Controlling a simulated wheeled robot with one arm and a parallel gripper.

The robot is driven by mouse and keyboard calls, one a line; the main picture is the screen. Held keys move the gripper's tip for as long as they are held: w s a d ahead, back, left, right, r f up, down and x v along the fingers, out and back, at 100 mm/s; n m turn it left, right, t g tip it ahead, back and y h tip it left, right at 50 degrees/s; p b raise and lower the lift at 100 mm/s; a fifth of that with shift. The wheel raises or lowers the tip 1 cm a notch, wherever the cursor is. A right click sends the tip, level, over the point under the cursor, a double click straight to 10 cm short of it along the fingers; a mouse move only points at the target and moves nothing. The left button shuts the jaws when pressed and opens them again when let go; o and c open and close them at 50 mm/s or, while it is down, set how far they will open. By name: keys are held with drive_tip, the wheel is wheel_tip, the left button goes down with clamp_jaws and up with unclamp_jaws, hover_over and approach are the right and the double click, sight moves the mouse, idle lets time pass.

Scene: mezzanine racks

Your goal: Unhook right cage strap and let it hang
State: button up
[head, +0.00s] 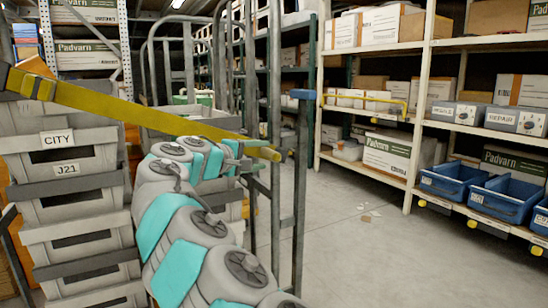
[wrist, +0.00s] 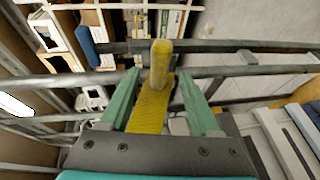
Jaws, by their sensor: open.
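The yellow cage strap (head: 130,108) runs taut from a buckle at the far left, across the front of the stacked grey crates, down to the right. Its rounded yellow end (head: 264,153) lies at a metal upright of the roll cage (head: 274,90); I cannot tell how it is hooked there. My gripper (head: 243,156) is at this right end. In the wrist view, its two green fingers (wrist: 160,78) stand open on either side of the strap (wrist: 150,108), with visible gaps. The strap end (wrist: 160,62) shows between and just beyond the fingertips.
Grey crates (head: 65,152) labelled CITY and J21 stand stacked at left, close to my arm. Shelving (head: 424,110) with boxes and blue bins (head: 505,196) is at right. The floor (head: 350,250) between is mostly clear.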

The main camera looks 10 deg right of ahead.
drive_tip(key=x, duration=0.7)
drive_tip(key=shift+w+d+f, duration=0.1)
drive_tip(key=shift+w+d, duration=0.1)
drive_tip(key=shift+d, duration=0.1)
clamp_jaws()
idle(1.2)
